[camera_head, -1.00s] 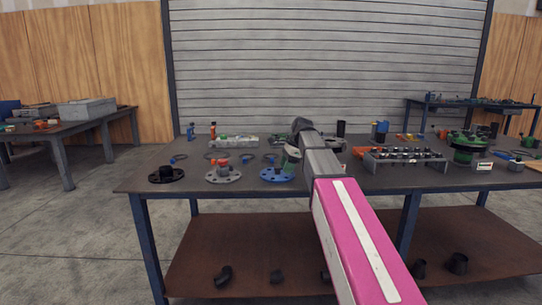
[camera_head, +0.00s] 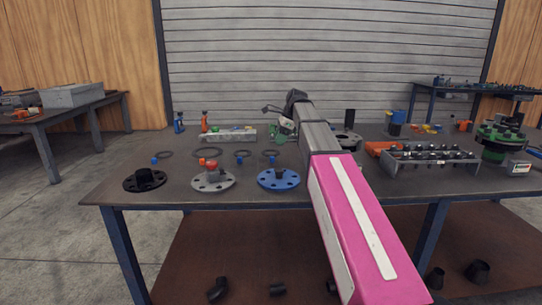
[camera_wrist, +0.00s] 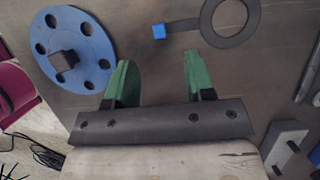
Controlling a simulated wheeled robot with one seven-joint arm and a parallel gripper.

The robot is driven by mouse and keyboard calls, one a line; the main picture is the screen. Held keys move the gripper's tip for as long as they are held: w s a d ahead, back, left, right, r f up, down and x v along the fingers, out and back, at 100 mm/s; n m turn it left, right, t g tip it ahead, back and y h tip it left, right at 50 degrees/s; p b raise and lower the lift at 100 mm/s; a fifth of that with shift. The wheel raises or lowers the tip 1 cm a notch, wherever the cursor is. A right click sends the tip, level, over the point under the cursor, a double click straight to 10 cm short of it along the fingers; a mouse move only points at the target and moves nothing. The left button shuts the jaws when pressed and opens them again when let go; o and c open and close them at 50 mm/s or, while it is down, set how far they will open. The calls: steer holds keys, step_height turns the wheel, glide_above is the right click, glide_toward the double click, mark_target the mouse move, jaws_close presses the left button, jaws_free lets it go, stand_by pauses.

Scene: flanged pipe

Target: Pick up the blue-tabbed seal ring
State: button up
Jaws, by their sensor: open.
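In the wrist view a flat dark seal ring (camera_wrist: 229,42) lies on the table, partly cut off by the top edge. Its strap ends in a blue tab (camera_wrist: 159,31). My gripper (camera_wrist: 156,58) has two green fingers, spread apart with nothing between them. The blue tab shows beyond the fingertips, between them in the picture. My gripper (camera_head: 284,131) is partly hidden by my arm there.
A blue flange (camera_head: 279,180) lies close to the left finger in the wrist view (camera_wrist: 75,50). A grey flange (camera_head: 213,182) and black flange (camera_head: 145,181) stand along the front edge. A rack (camera_head: 433,162) and green flanged part (camera_head: 500,140) stand right.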

mark_target(272, 157)
steer(key=x, duration=0.8)
steer(key=shift+d+f, duration=0.15)
steer(key=shift+f, duration=0.1)
jaws_close()
